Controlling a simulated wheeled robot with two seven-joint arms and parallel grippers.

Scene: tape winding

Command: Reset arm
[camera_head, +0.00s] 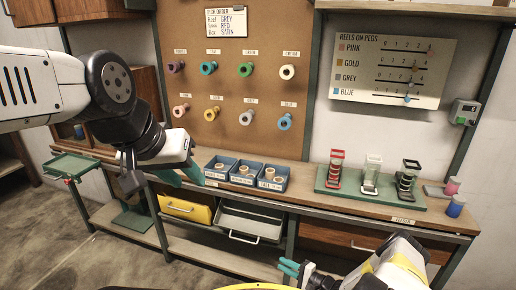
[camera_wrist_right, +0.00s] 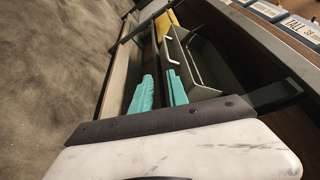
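My left gripper (camera_head: 182,175) hangs in front of the workbench's front edge, left of the blue bins. Its two teal fingers are spread apart with nothing between them. My right gripper (camera_head: 288,268) is low at the bottom of the head view, in front of the bench. In the right wrist view its two teal fingers (camera_wrist_right: 160,92) stand apart, with a narrow empty gap. Neither gripper touches any object that I can see.
A pegboard (camera_head: 245,90) holds several reels.

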